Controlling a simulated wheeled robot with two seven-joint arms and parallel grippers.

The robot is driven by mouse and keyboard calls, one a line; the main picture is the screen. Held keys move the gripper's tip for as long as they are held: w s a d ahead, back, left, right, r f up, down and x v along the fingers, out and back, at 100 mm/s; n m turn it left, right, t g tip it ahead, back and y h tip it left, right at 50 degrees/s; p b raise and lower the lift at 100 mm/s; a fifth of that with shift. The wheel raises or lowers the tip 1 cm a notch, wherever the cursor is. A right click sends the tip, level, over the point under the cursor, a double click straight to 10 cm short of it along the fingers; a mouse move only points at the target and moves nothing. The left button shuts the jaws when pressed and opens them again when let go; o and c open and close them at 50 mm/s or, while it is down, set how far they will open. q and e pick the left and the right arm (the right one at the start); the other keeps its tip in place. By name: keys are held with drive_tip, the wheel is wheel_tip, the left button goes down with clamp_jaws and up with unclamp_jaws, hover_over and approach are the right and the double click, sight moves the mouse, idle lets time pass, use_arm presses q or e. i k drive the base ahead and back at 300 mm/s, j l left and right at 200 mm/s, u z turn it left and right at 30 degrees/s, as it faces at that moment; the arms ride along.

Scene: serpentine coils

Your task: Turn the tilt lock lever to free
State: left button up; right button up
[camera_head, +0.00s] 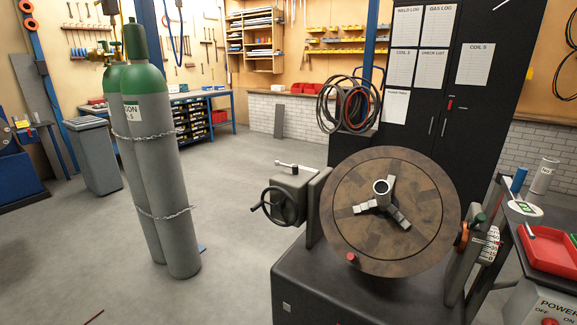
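A welding positioner with a round brown tilted table (345,215) stands on a dark grey base (310,285). At its right side is a bracket with a numbered scale (489,245). A short lever with a green knob (479,218) and an orange part (463,237) sit beside the scale. A second small lever with a dark knob (281,164) lies on top of the gearbox at the left, above a black handwheel (267,207). No label shows which of these is the tilt lock lever. Neither of my grippers is in view.
Two chained green-topped gas cylinders (165,180) stand at the left. A black cabinet (455,110) is behind the positioner. A side table with a red tray (548,250) and a power box (540,305) stands at the right. The floor between cylinders and positioner is mostly clear.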

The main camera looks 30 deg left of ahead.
sight(295, 168)
drive_tip(key=i+j+z, duration=0.1)
drive_tip(key=j, duration=0.25)
drive_tip(key=i+j+z, duration=0.1)
drive_tip(key=i+j, duration=0.15)
drive_tip(key=j, duration=0.15)
drive_tip(key=i+j+z, duration=0.1)
drive_tip(key=j, duration=0.3)
drive_tip(key=i+j+z, duration=0.1)
drive_tip(key=j, duration=0.3)
drive_tip(key=i+j, duration=0.2)
drive_tip(key=j, duration=0.2)
drive_tip(key=z, duration=0.05)
